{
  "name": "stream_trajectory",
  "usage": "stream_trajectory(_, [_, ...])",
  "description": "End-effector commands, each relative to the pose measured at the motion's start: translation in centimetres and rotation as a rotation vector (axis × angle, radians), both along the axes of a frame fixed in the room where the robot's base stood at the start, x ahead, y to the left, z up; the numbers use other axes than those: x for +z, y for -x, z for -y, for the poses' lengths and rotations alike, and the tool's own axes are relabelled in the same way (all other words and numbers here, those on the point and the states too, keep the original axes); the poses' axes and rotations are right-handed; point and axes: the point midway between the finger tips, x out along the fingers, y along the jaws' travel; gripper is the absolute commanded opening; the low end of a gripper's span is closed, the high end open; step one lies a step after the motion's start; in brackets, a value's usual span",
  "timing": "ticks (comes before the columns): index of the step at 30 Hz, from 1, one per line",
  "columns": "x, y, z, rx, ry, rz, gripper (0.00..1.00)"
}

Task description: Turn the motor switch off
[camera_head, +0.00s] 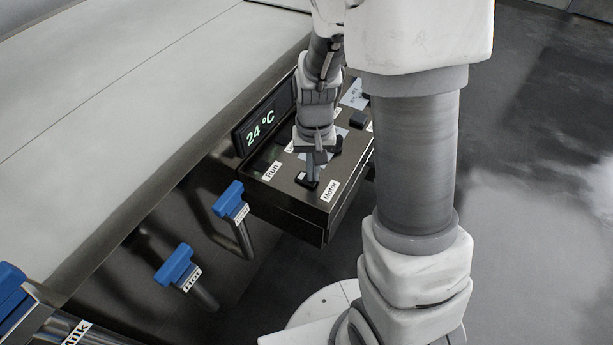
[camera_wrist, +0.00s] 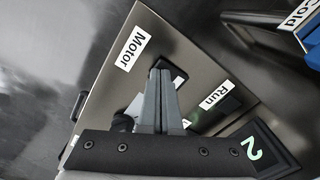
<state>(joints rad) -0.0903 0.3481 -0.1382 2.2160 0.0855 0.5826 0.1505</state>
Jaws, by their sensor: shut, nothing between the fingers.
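The motor switch (camera_head: 306,181) is a small dark rocker on the top of a black control box (camera_head: 282,208), beside a white "Motor" label (camera_head: 330,190). In the wrist view the switch (camera_wrist: 179,74) shows just past my fingertips, next to the "Motor" label (camera_wrist: 133,48). My gripper (camera_head: 312,178) is shut and empty, pointing down at the switch. In the wrist view its fingertips (camera_wrist: 160,72) overlap the switch's edge and hide part of it. I cannot tell whether they touch it, nor which way the switch is set.
A "Run" label (camera_head: 271,171) and a "24 °C" display (camera_head: 262,126) are on the box. Blue-handled valves (camera_head: 229,199), (camera_head: 173,264) stand to the left, below the grey vat edge (camera_head: 160,190). Open floor (camera_head: 545,200) lies to the right.

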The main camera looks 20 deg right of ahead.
Motion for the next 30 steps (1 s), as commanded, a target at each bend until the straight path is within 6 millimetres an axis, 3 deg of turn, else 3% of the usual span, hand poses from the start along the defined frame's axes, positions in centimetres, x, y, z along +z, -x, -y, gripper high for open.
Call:
stream_trajectory(13, [0.0, 0.0, 0.0, 0.0, 0.0, 0.0, 0.0])
stream_trajectory(30, [4.6, 0.0, 0.0, 0.0, 0.0, 0.001, 0.0])
